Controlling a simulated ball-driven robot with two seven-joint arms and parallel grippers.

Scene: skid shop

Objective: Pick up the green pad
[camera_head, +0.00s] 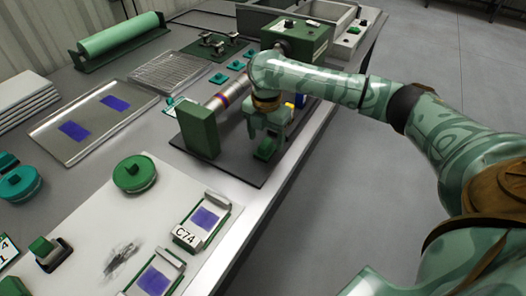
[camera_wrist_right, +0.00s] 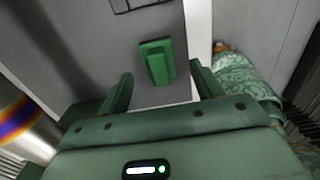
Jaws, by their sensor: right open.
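The green pad (camera_head: 266,149) lies on the dark grey plate (camera_head: 226,168) near the bench's right edge, just below my right gripper (camera_head: 267,130). In the right wrist view the pad (camera_wrist_right: 156,62) is a small green block with a raised strip, lying flat on the grey surface. It sits ahead of my open right fingers (camera_wrist_right: 162,80), between their two lines, with nothing gripped. The head view does not show clearly how high the fingertips are above it. My left gripper is in neither view.
A green upright block (camera_head: 199,132) and a metal cylinder (camera_head: 225,98) with a coloured heat band stand just left of my right gripper. A green machine box (camera_head: 298,40) stands behind. A green round knob (camera_head: 134,173) sits on the white board. Floor is open at right.

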